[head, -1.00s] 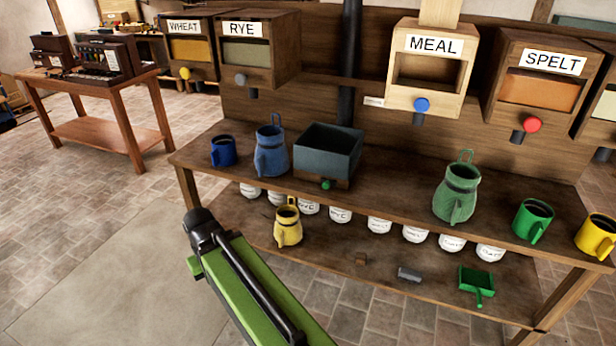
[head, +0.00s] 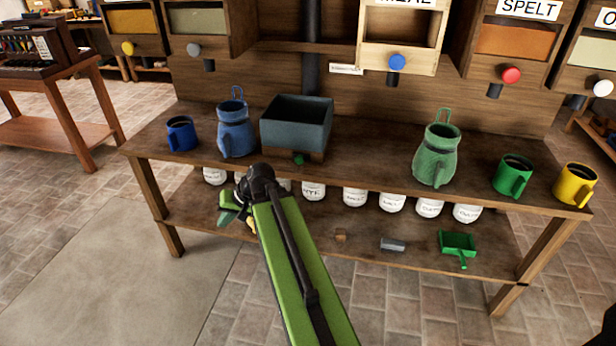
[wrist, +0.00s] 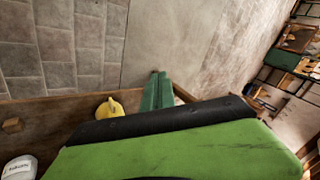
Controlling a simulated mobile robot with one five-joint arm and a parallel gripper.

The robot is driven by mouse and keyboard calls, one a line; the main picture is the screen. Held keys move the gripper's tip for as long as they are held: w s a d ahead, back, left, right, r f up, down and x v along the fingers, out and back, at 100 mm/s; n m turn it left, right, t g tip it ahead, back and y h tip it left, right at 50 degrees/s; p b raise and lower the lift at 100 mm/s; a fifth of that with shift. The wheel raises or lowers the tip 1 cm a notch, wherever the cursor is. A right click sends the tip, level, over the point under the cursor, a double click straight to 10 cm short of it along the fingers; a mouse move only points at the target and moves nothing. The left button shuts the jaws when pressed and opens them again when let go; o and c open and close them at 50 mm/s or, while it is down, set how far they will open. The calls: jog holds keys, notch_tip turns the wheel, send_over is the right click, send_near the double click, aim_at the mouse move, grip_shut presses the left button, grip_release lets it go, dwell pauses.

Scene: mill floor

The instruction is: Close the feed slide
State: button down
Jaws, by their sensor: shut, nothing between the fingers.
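A dark grey open-topped hopper (head: 297,122) stands on the bench on a small wooden base. A green knob (head: 298,159) sticks out at the front of that base; it may belong to the feed slide, but no slide plate can be made out. My gripper (head: 229,219) is in front of the bench, lower than the hopper and to its left, touching nothing I can see. Its green fingers show shut and empty in the wrist view (wrist: 158,88), over the floor. The yellow jug (wrist: 109,107) on the lower shelf is mostly hidden behind my arm in the head view.
A blue mug (head: 181,134) and blue jug (head: 235,135) stand left of the hopper. A green jug (head: 436,158), green mug (head: 512,176) and yellow mug (head: 575,184) stand to the right. Wall bins with coloured knobs hang above. White jars and a green scoop (head: 457,243) occupy the lower shelf.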

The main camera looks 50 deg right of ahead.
jog(key=s+d+m+t+h+b, duration=0.2)
jog(key=d+m+t+b, duration=0.35)
jog(key=d, duration=1.25)
jog(key=s+d+r+m+t+h+b, duration=0.25)
jog(key=s+d+m, duration=0.2)
jog(key=d, duration=0.55)
jog(key=s+d+r+m+t+h+b, duration=0.1)
jog(key=s+d+r+m+t+h, duration=0.2)
jog(key=s+d, duration=0.5)
jog(key=g+b, duration=0.1)
send_near(300, 158)
jog(key=d, duration=0.3)
jog(key=w+d+f, duration=0.1)
jog(key=shift+d, duration=0.4)
jog(key=w, duration=0.1)
jog(key=w+a, duration=0.1)
jog(key=w+f+b, duration=0.1)
jog(key=shift+w+a, duration=0.2)
jog(key=shift+a, duration=0.05)
jog(key=shift+w+a, duration=0.25)
jog(key=shift+w, duration=0.15)
